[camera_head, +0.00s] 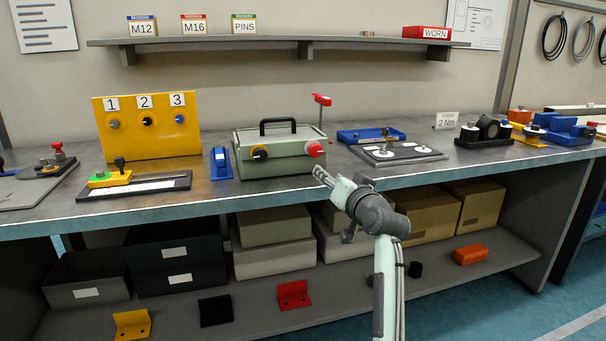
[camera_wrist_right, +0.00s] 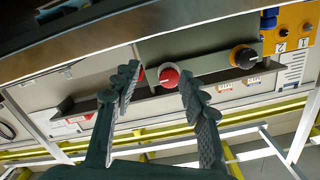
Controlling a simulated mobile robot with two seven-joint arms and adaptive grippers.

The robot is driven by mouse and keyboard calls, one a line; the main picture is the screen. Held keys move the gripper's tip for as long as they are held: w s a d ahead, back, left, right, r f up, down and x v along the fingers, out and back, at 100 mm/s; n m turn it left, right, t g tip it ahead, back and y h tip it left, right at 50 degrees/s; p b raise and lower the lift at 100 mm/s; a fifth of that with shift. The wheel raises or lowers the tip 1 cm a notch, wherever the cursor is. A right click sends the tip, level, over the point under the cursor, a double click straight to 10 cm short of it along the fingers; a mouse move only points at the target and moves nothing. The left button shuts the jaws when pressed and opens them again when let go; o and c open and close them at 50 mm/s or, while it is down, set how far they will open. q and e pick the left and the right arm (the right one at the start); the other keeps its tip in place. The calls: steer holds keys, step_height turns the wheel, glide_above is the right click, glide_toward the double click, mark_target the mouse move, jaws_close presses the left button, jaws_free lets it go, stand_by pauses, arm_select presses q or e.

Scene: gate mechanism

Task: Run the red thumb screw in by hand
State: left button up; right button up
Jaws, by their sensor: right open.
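The red thumb screw (camera_head: 315,149) appears as a round red knob on the right of the green-grey box's (camera_head: 283,166) front. A black knob with an orange ring (camera_head: 260,153) is on the left of that front. My right gripper (camera_head: 323,177) is just below and right of the red knob, apart from it. In the right wrist view, the scene is inverted and the red knob (camera_wrist_right: 168,77) shows between the spread fingers of my gripper (camera_wrist_right: 158,74), beyond their tips. The gripper is open and empty. My left gripper is not in view.
A red-topped lever (camera_head: 321,100) rises at the box's back right corner. A blue block (camera_head: 221,163) stands left of the box. The bench's front edge (camera_head: 200,201) runs below the box.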

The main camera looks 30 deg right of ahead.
mark_target(317, 152)
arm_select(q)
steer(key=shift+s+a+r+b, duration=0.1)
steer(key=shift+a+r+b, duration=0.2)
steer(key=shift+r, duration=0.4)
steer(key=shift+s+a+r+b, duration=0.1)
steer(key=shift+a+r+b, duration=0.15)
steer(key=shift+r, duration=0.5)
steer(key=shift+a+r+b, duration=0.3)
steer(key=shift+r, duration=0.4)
arm_select(e)
steer(key=shift+m+t, duration=0.4)
steer(key=shift+w+d+r, duration=0.1)
steer(key=shift+w+r, duration=1.65)
steer(key=shift+w, duration=0.15)
steer(key=shift+w, duration=0.1)
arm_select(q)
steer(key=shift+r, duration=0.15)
arm_select(e)
steer(key=shift+x, duration=1)
steer(key=shift+w, duration=0.1)
arm_select(q)
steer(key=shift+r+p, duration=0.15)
steer(key=shift+p, duration=0.2)
arm_select(e)
steer(key=shift+w+d, duration=0.15)
steer(key=shift+w, duration=0.35)
